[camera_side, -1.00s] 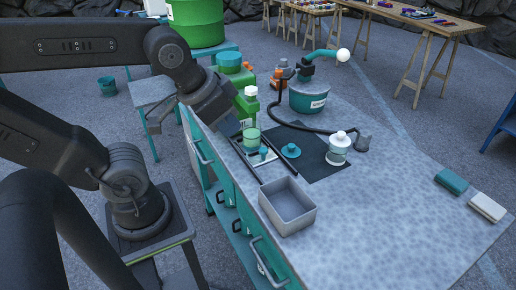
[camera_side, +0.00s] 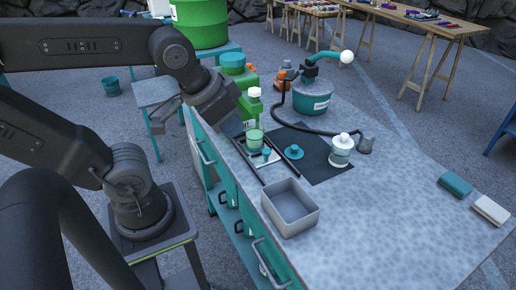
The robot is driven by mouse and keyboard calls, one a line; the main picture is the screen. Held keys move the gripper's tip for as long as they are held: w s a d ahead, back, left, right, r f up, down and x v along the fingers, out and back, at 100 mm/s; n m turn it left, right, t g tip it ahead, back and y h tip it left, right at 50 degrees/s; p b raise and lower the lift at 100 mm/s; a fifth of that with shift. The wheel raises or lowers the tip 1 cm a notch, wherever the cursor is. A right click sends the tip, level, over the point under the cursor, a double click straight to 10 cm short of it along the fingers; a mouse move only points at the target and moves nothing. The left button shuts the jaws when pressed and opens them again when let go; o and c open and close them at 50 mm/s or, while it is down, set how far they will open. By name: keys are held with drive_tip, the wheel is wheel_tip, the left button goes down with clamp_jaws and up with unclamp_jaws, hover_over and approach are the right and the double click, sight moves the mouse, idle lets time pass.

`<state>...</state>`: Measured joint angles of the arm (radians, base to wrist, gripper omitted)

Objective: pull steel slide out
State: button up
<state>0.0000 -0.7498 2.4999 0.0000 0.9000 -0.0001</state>
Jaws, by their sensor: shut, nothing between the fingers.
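A dark, narrow slide assembly (camera_side: 254,171) with rail-like edges lies on the bench near its left edge. I cannot clearly tell the steel slide apart from its rails. A green cup (camera_side: 255,137) stands at its far part, with a small pale plate just below it in the picture. My gripper (camera_side: 237,129) is shut and empty, pointing down at the far left end of the slide assembly, beside the green cup. Its fingertips are small and partly dark against the rails, so I cannot tell whether they touch the slide.
A grey open box (camera_side: 290,222) stands in front of the slide. A dark mat (camera_side: 322,167) carries a teal knobbed lid (camera_side: 294,152) and a white-topped jar (camera_side: 341,150). A green bottle (camera_side: 251,105) stands close behind my gripper. The bench's right part is mostly clear.

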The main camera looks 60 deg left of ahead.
sight(267, 151)
drive_tip(key=shift+o, duration=0.6)
drive_tip(key=shift+w+a, duration=0.1)
drive_tip(key=shift+w, duration=0.05)
drive_tip(key=o, duration=0.8)
drive_tip(key=w+a+n+g, duration=0.1)
drive_tip(key=w+a+n, duration=0.1)
drive_tip(key=w+n, duration=0.1)
drive_tip(key=w+a+f+n+g, duration=0.1)
drive_tip(key=w+a+n, duration=0.1)
drive_tip(key=w+n, duration=0.1)
drive_tip(key=w+a+f+n+g, duration=0.1)
drive_tip(key=w+a+n, duration=0.1)
drive_tip(key=w+n, duration=0.1)
drive_tip(key=shift+w+a+n, duration=0.15)
drive_tip(key=shift+w+n, duration=0.15)
drive_tip(key=shift+n, duration=0.3)
drive_tip(key=w+a+f+n+g, duration=0.1)
drive_tip(key=w+a+n, duration=0.1)
drive_tip(key=w+a+f+n, duration=0.1)
drive_tip(key=a+f+n, duration=0.1)
drive_tip(key=n, duration=0.1)
drive_tip(key=w+a+f+n+g, duration=0.1)
drive_tip(key=w+a+f+n, duration=0.1)
drive_tip(key=shift+w+a+f+n+g, duration=0.25)
drive_tip(key=shift+w+a+n+g, duration=0.05)
drive_tip(key=shift+a, duration=0.1)
wheel_tip(267, 151, down, 14)
drive_tip(key=shift+r, duration=0.1)
drive_tip(key=shift+c, duration=0.4)
clamp_jaws()
